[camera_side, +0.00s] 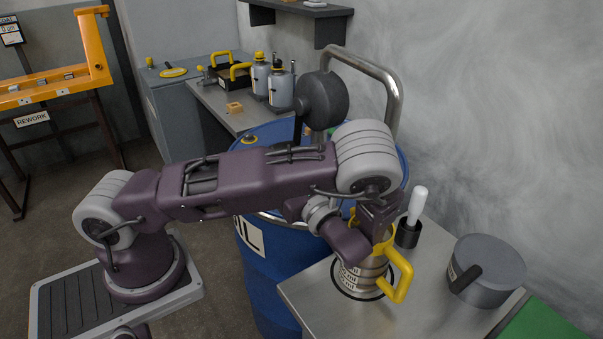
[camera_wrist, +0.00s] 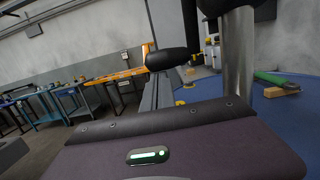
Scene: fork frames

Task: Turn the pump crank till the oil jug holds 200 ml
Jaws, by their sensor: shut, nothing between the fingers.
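The pump has a dark round housing (camera_side: 322,100) and a curved steel pipe (camera_side: 390,85) above the blue oil drum (camera_side: 265,275). A black crank arm (camera_side: 298,130) hangs from the housing's left side. In the wrist view, a dark grip (camera_wrist: 172,60) lies in front of the steel pipe (camera_wrist: 238,60). The oil jug (camera_side: 350,277), metallic with a yellow handle and white markings, stands upright in a black ring on the metal table. My gripper (camera_side: 378,222) is shut and empty, over or in front of the jug, apart from the crank. My wrist hides part of the jug; its oil level is not visible.
A black holder with a white-handled tool (camera_side: 416,206) stands close behind the jug. A grey lidded pot (camera_side: 487,270) is at right on the metal table (camera_side: 432,295). A rear bench holds grey canisters (camera_side: 280,90). An orange frame (camera_side: 55,85) stands at left.

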